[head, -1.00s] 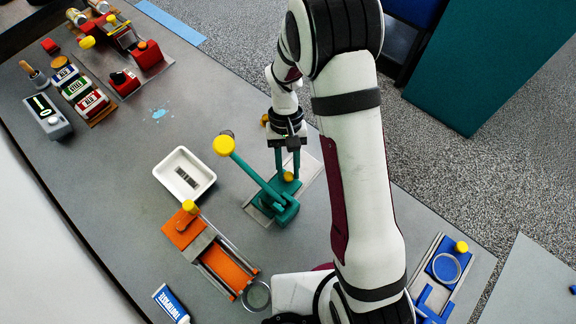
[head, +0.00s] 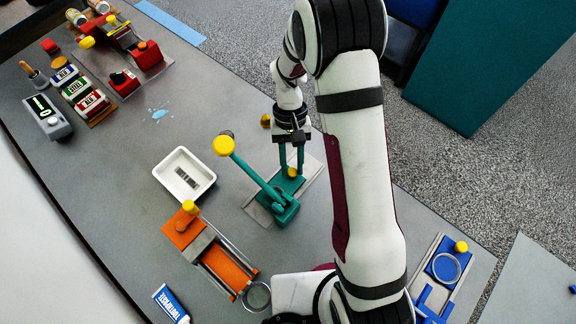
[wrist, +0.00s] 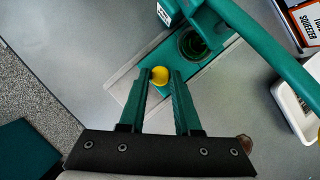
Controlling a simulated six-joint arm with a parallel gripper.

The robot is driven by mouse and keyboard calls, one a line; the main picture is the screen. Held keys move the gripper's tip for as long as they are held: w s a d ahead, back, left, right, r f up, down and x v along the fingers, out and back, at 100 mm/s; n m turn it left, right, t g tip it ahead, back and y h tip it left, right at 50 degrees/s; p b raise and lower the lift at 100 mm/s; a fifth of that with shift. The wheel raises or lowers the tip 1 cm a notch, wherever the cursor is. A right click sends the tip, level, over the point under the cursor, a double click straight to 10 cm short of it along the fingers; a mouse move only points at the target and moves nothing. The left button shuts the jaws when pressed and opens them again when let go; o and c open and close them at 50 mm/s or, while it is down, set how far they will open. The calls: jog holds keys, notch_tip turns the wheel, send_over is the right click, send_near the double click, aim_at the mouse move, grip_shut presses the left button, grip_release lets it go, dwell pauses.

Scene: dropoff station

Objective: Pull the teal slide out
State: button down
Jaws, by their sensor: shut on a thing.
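The teal slide (wrist: 169,62) lies on a grey base plate (wrist: 133,76) and carries a small yellow knob (wrist: 159,76). In the head view the knob (head: 292,172) shows at the fingertips. My gripper (wrist: 160,80) has teal fingers, one on each side of the knob, and is shut on it. In the head view my gripper (head: 291,170) reaches down to the slide from above. A teal lever (head: 252,172) with a yellow ball end rises at an angle from the same station. A round dark opening (wrist: 193,43) shows beside the slide. The fingers partly hide the slide.
A white tray (head: 205,190) stands left of the teal station, and an orange slide station (head: 224,268) is lower left. A blue station (head: 436,270) is at lower right. The grey base plate is bare beyond the knob, toward the table edge.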

jog(key=w+d, duration=0.5)
jog(key=shift+w+d, duration=0.2)
jog(key=shift+w, duration=0.05)
jog(key=c, duration=0.6)
grip_release()
jog(key=v, duration=1.5)
jog(key=shift+r, duration=0.4)
